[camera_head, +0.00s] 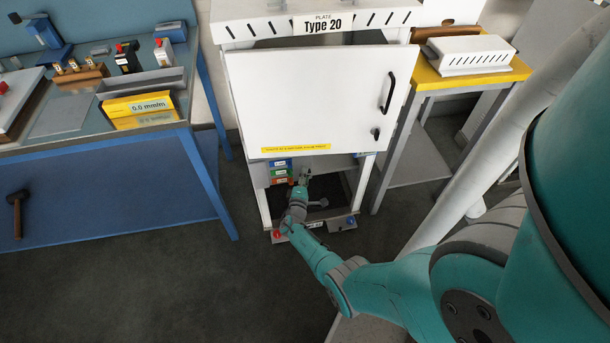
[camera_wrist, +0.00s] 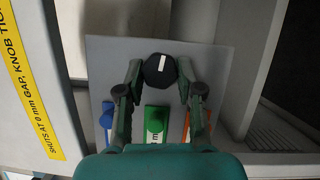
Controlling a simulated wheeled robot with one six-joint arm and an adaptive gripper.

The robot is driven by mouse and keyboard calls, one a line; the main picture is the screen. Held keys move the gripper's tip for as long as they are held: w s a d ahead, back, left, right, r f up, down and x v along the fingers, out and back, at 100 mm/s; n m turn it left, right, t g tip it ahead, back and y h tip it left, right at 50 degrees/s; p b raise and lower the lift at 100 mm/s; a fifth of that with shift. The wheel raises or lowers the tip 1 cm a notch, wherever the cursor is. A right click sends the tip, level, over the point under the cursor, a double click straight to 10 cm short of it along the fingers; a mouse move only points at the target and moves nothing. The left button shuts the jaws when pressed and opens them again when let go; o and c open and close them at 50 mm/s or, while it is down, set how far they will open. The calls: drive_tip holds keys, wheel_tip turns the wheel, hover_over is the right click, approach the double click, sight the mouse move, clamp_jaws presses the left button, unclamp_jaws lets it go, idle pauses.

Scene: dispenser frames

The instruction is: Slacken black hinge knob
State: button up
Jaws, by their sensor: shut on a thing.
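The black hinge knob (camera_wrist: 158,64), with a white bar mark on its face, shows at the upper middle of the wrist view. It stands on a grey panel (camera_wrist: 208,62). My gripper (camera_wrist: 160,74) is shut on the knob, one finger at each side. In the head view my gripper (camera_head: 304,178) reaches into the opening under the white door (camera_head: 310,100) of the Type 20 cabinet; the knob cannot be made out there.
Blue (camera_wrist: 107,118), green (camera_wrist: 156,122) and orange (camera_wrist: 187,127) labelled parts sit just below the knob. The door edge with yellow label (camera_wrist: 28,85) is close at left. A blue-framed bench (camera_head: 110,140) and yellow-topped stand (camera_head: 470,72) flank the cabinet.

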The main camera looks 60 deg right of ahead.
drive_tip(key=shift+f+n+t+h, duration=0.15)
drive_tip(key=shift+n+t+h, duration=0.35)
drive_tip(key=shift+n, duration=1.2)
drive_tip(key=o, duration=1.2)
drive_tip(key=shift+c, duration=0.2)
drive_tip(key=v, duration=1.2)
